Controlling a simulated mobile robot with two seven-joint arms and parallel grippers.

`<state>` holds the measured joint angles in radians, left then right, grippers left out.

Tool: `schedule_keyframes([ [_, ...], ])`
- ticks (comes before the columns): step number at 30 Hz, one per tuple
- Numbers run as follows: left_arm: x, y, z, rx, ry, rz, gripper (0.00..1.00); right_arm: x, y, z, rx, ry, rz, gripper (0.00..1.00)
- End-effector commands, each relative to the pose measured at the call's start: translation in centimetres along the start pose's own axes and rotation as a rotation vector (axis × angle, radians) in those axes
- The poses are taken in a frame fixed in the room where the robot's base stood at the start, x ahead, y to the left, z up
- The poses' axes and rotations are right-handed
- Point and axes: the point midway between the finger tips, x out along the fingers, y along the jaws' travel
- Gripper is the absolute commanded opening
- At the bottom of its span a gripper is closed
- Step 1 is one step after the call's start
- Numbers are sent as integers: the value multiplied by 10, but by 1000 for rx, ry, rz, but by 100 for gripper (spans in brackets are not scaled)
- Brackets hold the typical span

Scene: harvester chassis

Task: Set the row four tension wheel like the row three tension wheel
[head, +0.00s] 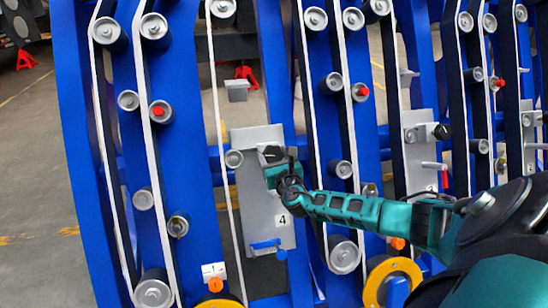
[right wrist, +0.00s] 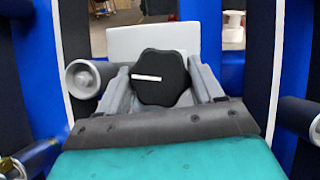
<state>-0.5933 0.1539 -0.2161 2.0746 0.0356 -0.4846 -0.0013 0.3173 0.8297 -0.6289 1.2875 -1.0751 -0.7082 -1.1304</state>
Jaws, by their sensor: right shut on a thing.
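The row four tension wheel is a black lobed knob (right wrist: 160,78) with a white bar mark in the right wrist view. The mark lies nearly level, tilted slightly. The knob sits on a grey plate marked 4 (head: 262,205), and in the head view it is mostly hidden by my right gripper (head: 273,157). My right gripper is shut on the knob, with a grey finger on each side of it. Another dark knob (head: 441,131) sits on the grey plate to the right (head: 418,155). I cannot read its mark or row number. My left gripper is out of view.
Blue uprights (head: 185,215) with pale belts and grey rollers (head: 155,26) stand on both sides of the plate. A small roller (head: 234,159) is close left of my gripper. Yellow rings (head: 393,280) are low down. Open floor (head: 35,150) lies at left.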

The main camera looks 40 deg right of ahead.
Motion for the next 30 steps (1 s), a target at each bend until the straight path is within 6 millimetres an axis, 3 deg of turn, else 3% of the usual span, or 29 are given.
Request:
schedule_keyframes([
  [3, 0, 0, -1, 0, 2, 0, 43, 0, 0, 0, -1, 0, 0, 36],
  [14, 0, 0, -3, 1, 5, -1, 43, 0, 0, 0, 52, 0, -31, 36],
  [30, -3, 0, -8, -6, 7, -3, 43, 0, 3, 1, 435, 1, -253, 36],
])
